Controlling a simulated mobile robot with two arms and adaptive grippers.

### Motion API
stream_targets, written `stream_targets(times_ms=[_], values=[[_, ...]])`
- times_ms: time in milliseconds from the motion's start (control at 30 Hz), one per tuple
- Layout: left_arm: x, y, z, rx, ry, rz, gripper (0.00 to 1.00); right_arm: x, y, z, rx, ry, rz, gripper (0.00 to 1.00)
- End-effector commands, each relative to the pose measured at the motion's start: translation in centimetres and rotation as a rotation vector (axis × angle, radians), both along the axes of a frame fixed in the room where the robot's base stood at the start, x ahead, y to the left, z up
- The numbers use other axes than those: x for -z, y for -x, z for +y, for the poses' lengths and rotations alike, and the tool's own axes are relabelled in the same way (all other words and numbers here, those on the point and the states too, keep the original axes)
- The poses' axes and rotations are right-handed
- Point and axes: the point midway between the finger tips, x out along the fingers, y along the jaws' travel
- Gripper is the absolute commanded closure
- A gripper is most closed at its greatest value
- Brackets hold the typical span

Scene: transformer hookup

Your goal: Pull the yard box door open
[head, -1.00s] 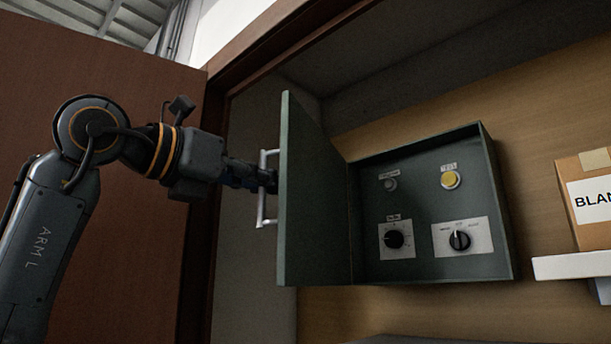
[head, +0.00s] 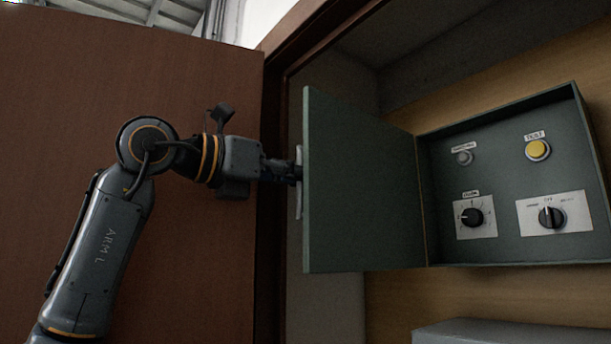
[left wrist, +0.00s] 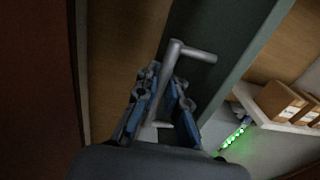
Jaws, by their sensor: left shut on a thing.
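The green yard box door (head: 362,185) stands wide open to the left of its box (head: 510,165) in the head view, hinged on the box's left edge. My left gripper (head: 296,172) is at the door's outer face, shut on its grey bar handle (head: 300,205). In the left wrist view the blue-padded fingers (left wrist: 158,103) are around the handle (left wrist: 182,85), beside the dark green door (left wrist: 228,40). Inside the box are a yellow button (head: 537,150), a grey button and two black knobs. My right gripper is not in view.
A brown wooden panel (head: 150,80) stands behind my left arm, with a frame close to the gripper. A grey surface (head: 500,332) lies below the box. The left wrist view shows cartons (left wrist: 280,103) on a white shelf and green lights (left wrist: 235,132).

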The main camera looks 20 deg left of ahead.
Motion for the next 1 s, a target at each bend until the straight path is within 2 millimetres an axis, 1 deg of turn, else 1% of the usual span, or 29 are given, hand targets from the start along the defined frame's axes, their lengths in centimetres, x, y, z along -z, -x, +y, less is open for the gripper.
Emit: stream_targets(times_ms=[67, 100, 133, 400, 533, 667, 800, 1000], values=[[0.0, 0.0, 0.1, -0.002, -0.001, 0.001, 1.00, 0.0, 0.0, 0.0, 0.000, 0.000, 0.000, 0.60], [0.0, 0.0, 0.1, -0.002, -0.001, 0.001, 0.84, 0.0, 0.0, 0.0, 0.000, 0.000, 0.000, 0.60], [0.0, 0.0, 0.1, -0.002, 0.000, 0.000, 0.81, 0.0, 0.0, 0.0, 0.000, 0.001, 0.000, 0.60], [0.0, 0.0, 0.1, -0.001, 0.001, -0.001, 0.81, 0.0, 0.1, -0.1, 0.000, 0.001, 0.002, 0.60], [-0.1, 0.6, 0.5, -0.002, 0.002, -0.002, 0.81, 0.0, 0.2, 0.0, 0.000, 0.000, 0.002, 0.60], [-0.1, 2.2, 1.8, -0.005, 0.001, -0.003, 0.81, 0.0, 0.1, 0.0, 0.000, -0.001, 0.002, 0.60], [-0.1, 4.7, 3.6, -0.005, 0.002, -0.005, 0.81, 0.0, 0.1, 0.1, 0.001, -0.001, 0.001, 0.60], [0.0, 7.9, 6.0, -0.005, 0.002, -0.002, 0.81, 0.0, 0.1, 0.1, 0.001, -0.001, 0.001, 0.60]])
